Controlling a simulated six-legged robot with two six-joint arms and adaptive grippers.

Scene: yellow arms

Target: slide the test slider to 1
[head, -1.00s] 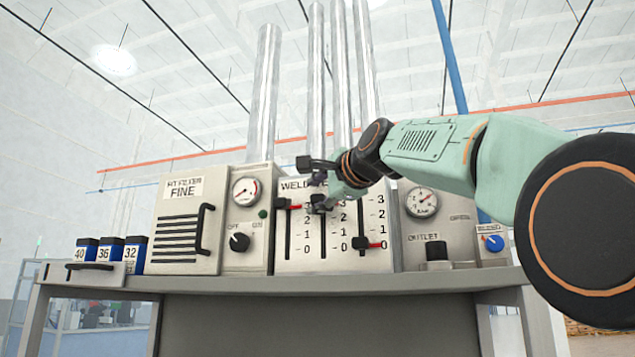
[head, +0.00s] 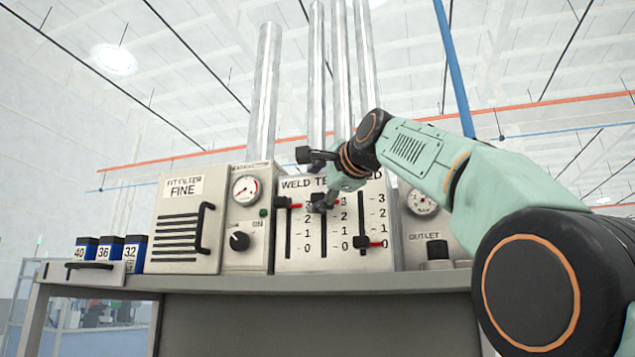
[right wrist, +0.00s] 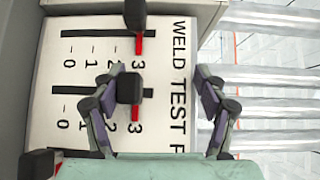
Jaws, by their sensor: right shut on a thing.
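The test slider (head: 317,200) is the middle of three sliders on the panel headed WELD, TEST and a partly hidden word. Its black knob and red pointer stand at about 3, near the top of the slot; they also show in the right wrist view (right wrist: 130,89). My right gripper (head: 326,203) is at this knob and shut on it. In the right wrist view my right gripper's fingers (right wrist: 155,84) lie on either side of the knob. The gripper partly covers the panel heading in the head view. My left gripper is out of view.
The weld slider (head: 282,203) stands at 3, just left. The third slider (head: 362,242) stands at 0, to the right. A gauge box (head: 246,220) and a filter box (head: 182,228) stand left of the panel on the bench (head: 240,284).

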